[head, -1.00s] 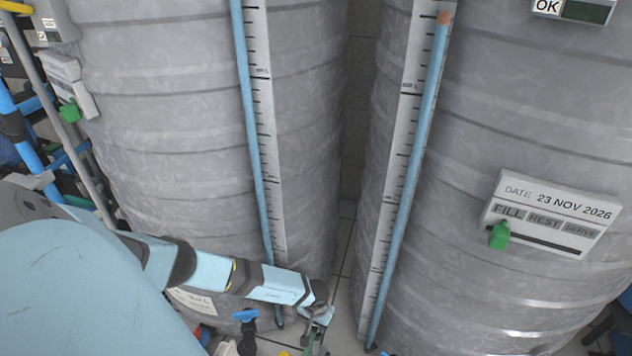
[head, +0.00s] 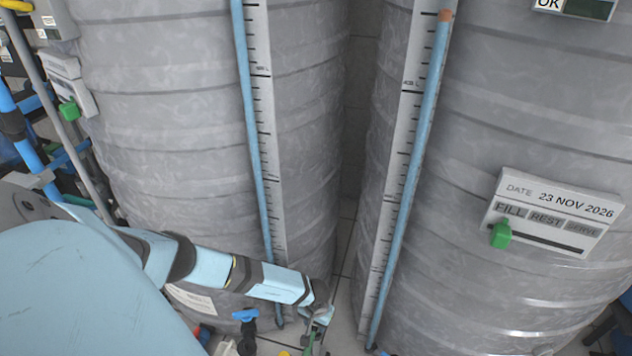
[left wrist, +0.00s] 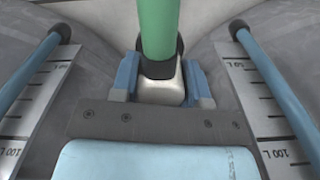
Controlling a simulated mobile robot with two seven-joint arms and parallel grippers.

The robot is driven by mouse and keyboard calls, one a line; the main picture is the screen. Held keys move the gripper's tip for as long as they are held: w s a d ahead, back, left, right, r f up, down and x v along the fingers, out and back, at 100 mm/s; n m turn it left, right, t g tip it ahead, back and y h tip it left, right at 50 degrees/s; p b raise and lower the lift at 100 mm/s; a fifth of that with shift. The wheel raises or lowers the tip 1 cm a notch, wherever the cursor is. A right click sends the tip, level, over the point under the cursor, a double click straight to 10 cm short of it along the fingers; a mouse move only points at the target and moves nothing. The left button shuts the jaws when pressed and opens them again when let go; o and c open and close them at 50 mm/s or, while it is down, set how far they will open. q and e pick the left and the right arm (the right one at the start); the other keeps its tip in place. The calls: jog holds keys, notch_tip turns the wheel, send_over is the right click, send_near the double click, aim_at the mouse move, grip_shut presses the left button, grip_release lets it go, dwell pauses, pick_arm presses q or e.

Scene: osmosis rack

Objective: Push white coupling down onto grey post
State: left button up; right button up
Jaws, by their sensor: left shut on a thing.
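The white coupling (left wrist: 160,93) is in the left wrist view, between the two blue fingers of my left gripper (left wrist: 163,80), which is shut on it. A black collar (left wrist: 160,69) sits against the coupling, and a thick green hose (left wrist: 159,30) runs from it to the top of the picture. In the head view my left gripper (head: 316,322) is low in the gap between two tanks, small and partly hidden by its own wrist. I cannot make out the grey post or whether the coupling touches it. My right gripper is not in view.
Large grey tanks (head: 170,120) and (head: 520,120) stand close on both sides, with level scales and blue sight tubes (head: 400,210). A blue-handled valve (head: 246,318) is left of the gripper. A narrow strip of floor (head: 343,290) shows between the tanks.

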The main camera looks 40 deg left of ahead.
pick_arm(q)
jog(key=shift+f+b, duration=0.45)
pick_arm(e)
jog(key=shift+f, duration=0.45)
pick_arm(q)
jog(key=o, duration=1)
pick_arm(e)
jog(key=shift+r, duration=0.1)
pick_arm(q)
notch_tip(320, 180, up, 14)
jog(key=p, duration=0.6)
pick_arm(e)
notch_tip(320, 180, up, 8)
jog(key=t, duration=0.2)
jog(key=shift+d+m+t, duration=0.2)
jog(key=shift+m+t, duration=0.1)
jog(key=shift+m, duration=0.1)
